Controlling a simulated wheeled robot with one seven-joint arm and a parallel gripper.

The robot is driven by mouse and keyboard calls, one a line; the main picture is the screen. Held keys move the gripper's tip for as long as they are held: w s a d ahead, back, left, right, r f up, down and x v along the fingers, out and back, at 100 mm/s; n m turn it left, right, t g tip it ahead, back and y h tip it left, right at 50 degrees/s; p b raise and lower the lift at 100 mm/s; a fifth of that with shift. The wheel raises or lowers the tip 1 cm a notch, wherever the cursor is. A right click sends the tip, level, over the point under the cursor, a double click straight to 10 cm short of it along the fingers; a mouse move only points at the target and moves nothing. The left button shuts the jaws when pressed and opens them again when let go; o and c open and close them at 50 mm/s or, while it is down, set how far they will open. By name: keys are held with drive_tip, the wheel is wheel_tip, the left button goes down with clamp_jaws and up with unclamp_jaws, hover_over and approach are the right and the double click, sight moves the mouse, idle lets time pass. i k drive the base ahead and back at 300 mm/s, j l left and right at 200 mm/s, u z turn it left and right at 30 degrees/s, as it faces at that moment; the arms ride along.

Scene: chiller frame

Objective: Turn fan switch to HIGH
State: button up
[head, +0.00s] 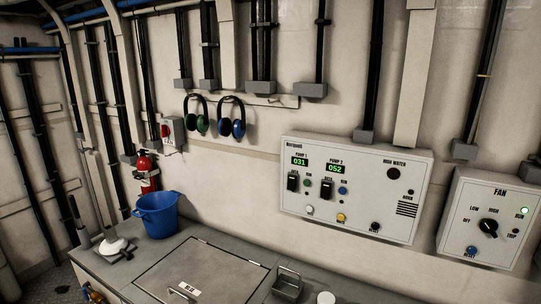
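The fan control box (458,256) is a white panel on the wall at the right edge of the head view, marked FAN. Its black rotary fan switch (488,227) sits mid-panel, with OFF to its left, LOW at upper left and HIGH above it. The knob is too small for me to tell surely which mark it points to. A green RUN light (524,210) is lit, with a dark TRIP light (515,231) below it. A blue button (471,251) is at the lower left of the panel. My gripper is not in view.
A wider pump panel (350,222) with lit displays is left of the fan box. Below is a grey counter with a hatch (195,262), a metal container (288,283) and a blue bucket (158,213). Ear muffs (231,127) hang above. The space before the fan box looks clear.

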sight(488, 225)
drive_tip(key=z, duration=1.35)
drive_tip(key=l+u, duration=0.15)
drive_tip(key=u, duration=0.25)
drive_tip(key=l+u, duration=0.15)
drive_tip(key=u, duration=0.25)
drive_tip(key=l+u, duration=0.15)
drive_tip(key=u, duration=0.25)
drive_tip(key=l+u, duration=0.1)
drive_tip(key=u, duration=0.3)
drive_tip(key=k+l+u, duration=0.1)
drive_tip(key=u, duration=0.3)
